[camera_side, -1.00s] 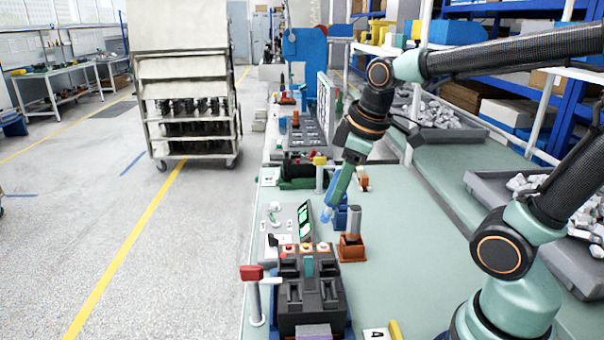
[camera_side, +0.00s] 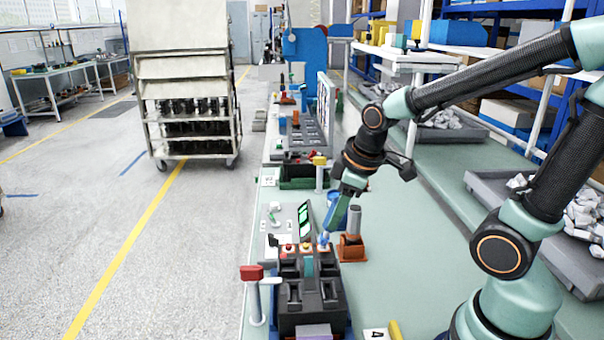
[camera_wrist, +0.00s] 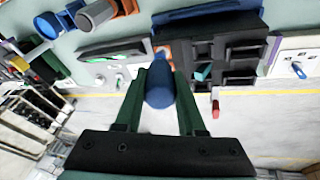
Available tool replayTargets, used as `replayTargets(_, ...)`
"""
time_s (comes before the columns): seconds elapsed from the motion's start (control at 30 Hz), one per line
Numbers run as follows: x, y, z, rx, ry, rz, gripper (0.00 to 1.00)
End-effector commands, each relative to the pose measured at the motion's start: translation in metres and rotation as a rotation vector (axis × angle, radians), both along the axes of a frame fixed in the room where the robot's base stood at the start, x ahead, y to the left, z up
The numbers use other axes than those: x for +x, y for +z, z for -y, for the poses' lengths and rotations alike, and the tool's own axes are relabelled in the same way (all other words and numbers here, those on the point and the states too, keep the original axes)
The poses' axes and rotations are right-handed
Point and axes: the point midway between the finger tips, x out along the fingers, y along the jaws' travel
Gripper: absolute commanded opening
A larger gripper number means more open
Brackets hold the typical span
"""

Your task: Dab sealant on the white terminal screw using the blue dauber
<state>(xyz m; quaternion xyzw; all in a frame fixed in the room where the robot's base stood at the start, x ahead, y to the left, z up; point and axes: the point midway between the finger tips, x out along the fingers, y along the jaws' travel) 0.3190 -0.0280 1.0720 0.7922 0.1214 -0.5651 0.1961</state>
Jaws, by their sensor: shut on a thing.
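My gripper (camera_side: 335,216) is shut on the blue dauber (camera_wrist: 160,88), which points down between the green fingers. In the side view the dauber's light blue tip (camera_side: 324,239) is at the white terminal screw (camera_side: 323,246), at the right end of the row on the dark breaker block (camera_side: 310,285). I cannot tell whether tip and screw touch. A red screw (camera_side: 289,248) and an orange-yellow screw (camera_side: 305,247) sit to its left. In the wrist view the dauber hides the white screw.
An orange holder (camera_side: 351,251) with a grey cylinder stands close right of the block. A blue holder (camera_wrist: 46,25) is beyond it. A red-topped post (camera_side: 251,273) stands at the left bench edge. A meter with a green display (camera_side: 305,222) is behind the block.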

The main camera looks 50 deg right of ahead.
Motion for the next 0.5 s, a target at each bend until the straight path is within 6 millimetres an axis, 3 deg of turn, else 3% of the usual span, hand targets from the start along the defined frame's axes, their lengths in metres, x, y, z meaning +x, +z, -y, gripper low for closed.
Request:
replayTargets(0.07,0.006,0.000,0.006,-0.004,-0.007,-0.003,0.00)
replayTargets(0.27,-0.004,0.001,-0.005,0.005,0.001,0.002,0.00)
replayTargets(0.37,-0.003,0.024,-0.004,0.004,0.000,0.012,0.00)
replayTargets(0.5,-0.005,0.035,-0.004,0.004,0.000,0.006,0.00)
